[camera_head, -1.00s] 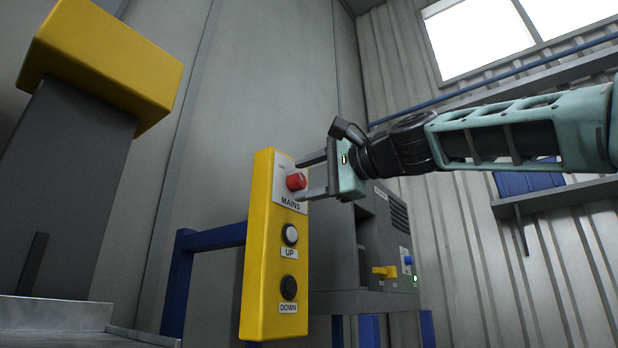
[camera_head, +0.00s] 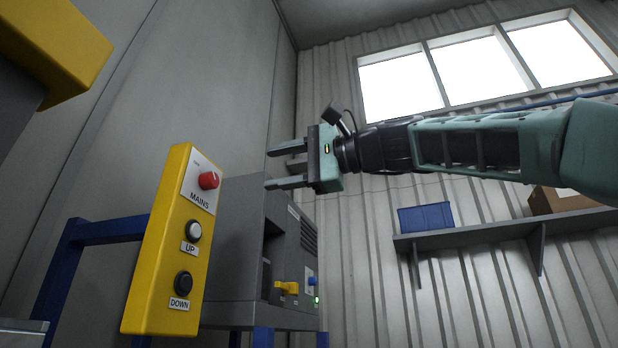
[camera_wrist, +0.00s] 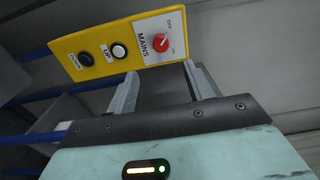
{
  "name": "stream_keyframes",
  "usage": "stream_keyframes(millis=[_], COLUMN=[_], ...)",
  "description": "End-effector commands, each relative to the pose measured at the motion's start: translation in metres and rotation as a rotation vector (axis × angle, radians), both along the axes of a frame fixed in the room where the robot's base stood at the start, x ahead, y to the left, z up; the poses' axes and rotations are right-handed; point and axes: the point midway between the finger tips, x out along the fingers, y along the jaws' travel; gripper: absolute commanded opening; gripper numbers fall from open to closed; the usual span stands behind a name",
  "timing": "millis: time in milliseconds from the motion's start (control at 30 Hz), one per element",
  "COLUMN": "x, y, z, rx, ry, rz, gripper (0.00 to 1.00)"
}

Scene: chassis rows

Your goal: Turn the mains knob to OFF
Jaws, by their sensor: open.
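The red mains knob (camera_head: 208,180) sits on a white MAINS plate at the top of a yellow control panel (camera_head: 150,255). It also shows in the wrist view (camera_wrist: 161,42), with small OFF and ON marks beside it. Its pointer is too small to read surely. My gripper (camera_head: 268,168) is open and empty, to the right of the knob and apart from it in the head view. In the wrist view my two fingers (camera_wrist: 161,72) point toward the plate, one on each side below the knob, with nothing between them.
A white UP button (camera_head: 193,231) and a black DOWN button (camera_head: 183,283) sit below the knob. A grey machine (camera_head: 240,240) with a yellow handle (camera_head: 287,288) stands behind the panel. A shelf (camera_head: 480,232) with a blue bin (camera_head: 426,218) is on the right wall.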

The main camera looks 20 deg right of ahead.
Motion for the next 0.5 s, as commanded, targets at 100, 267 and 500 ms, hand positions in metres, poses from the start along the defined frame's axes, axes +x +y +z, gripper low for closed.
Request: stream_keyframes(millis=[100, 267, 500], x=[-0.014, -0.027, -0.032], y=[-0.019, -0.034, -0.041], z=[-0.002, -0.001, 0.000], rx=[0.000, 0.000, 0.000], ry=[-0.001, -0.001, 0.000], rz=[-0.003, -0.001, 0.000], gripper=[0.52, 0.52, 0.52])
